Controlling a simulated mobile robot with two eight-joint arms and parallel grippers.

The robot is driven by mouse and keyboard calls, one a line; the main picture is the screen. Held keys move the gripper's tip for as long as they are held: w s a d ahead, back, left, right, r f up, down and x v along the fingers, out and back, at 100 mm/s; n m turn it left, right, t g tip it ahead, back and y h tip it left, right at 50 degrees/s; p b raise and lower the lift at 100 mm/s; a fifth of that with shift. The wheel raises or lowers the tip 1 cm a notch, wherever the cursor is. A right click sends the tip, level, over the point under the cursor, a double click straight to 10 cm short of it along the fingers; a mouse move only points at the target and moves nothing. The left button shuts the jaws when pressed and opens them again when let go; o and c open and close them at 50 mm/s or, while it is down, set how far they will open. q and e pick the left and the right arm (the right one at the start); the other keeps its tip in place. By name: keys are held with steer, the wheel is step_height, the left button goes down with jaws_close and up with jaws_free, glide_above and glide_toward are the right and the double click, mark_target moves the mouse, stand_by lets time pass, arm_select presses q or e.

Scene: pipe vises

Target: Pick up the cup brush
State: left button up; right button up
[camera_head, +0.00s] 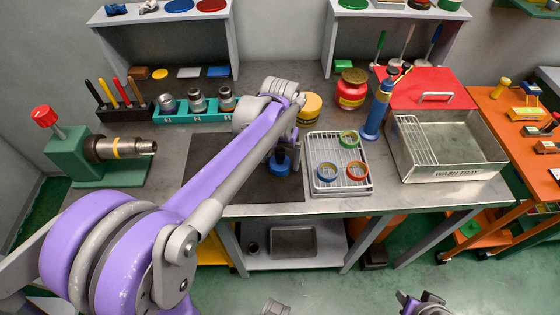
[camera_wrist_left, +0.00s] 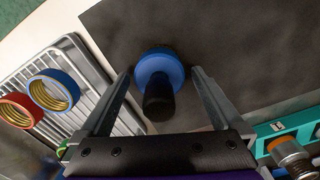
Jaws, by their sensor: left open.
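The cup brush, a blue round body with a black end, is on the dark mat (camera_head: 225,165). In the head view the brush (camera_head: 280,163) shows just below my left wrist, partly hidden by it. In the left wrist view the brush (camera_wrist_left: 160,65) lies between the two fingers of my left gripper (camera_wrist_left: 163,78). The fingers are open, one on each side of it, with a visible gap to at least the right finger. A dark and purple part of mine, perhaps the right gripper (camera_head: 424,303), is cut off at the bottom edge.
A wire rack (camera_head: 340,183) with several coloured rings stands right of the mat. A blue pump bottle (camera_head: 378,110), red jar (camera_head: 351,90) and wash tray (camera_head: 450,172) are further right. A teal holder (camera_head: 190,117) and green vise (camera_head: 72,157) are left.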

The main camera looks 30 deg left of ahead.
mark_target(280, 149)
arm_select(q)
steer(key=shift+f, duration=0.75)
steer(key=c, duration=1.2)
step_height(280, 149, up, 10)
steer(key=shift+r+p, duration=0.1)
steer(key=shift+p, duration=0.35)
